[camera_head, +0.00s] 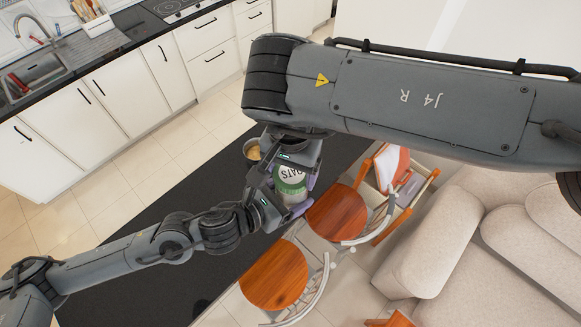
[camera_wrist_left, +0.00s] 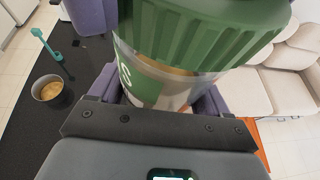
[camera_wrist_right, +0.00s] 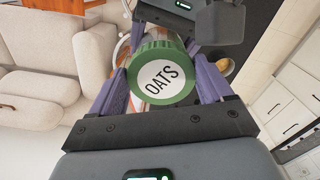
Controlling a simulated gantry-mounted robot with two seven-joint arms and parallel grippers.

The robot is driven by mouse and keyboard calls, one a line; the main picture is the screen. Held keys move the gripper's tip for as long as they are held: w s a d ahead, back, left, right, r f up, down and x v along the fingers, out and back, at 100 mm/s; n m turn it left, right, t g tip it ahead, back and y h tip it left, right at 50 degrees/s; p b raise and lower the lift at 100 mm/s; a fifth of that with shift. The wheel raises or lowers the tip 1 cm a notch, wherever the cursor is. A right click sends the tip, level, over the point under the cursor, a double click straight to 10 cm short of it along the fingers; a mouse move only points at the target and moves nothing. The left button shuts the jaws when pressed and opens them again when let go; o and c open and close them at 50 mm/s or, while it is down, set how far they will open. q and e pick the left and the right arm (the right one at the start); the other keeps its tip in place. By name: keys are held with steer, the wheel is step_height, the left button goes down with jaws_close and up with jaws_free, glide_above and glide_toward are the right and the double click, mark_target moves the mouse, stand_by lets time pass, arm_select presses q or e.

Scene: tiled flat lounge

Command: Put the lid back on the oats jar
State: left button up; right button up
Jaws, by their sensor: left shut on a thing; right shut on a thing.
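The oats jar (camera_wrist_left: 150,85) is clear glass with a green-and-white label and pale contents low inside. My left gripper (camera_wrist_left: 158,92) is shut on its body, one purple finger on each side. The green ribbed lid (camera_wrist_right: 178,97) has a white disc reading OATS. My right gripper (camera_wrist_right: 165,70) is shut on the lid's sides from above. In the left wrist view the lid (camera_wrist_left: 205,30) sits over the jar's mouth; I cannot tell whether it is fully seated. In the head view the lid (camera_head: 291,188) shows between both grippers, and they hide much of the jar.
A dark counter (camera_head: 170,255) lies below. A small metal pot (camera_wrist_left: 50,90) with tan contents and a teal utensil (camera_wrist_left: 45,42) stand on it. Wooden-seated stools (camera_head: 273,274) and a beige sofa (camera_head: 440,240) are to the right. The counter's near-left part is clear.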

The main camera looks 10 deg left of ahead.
steer(key=shift+f, duration=0.35)
steer(key=m, duration=0.6)
steer(key=shift+w+a, duration=0.1)
steer(key=shift+a, duration=0.1)
steer(key=m, duration=0.7)
steer(key=shift+w+a+m, duration=0.1)
steer(key=shift+w+m, duration=0.15)
steer(key=shift+m, duration=0.05)
steer(key=m, duration=0.7)
steer(key=shift+w, duration=0.2)
steer(key=m, duration=0.4)
steer(key=shift+w, duration=0.15)
steer(key=m, duration=0.4)
steer(key=shift+w+d, duration=0.1)
steer(key=shift+d, duration=0.1)
steer(key=o, duration=0.9)
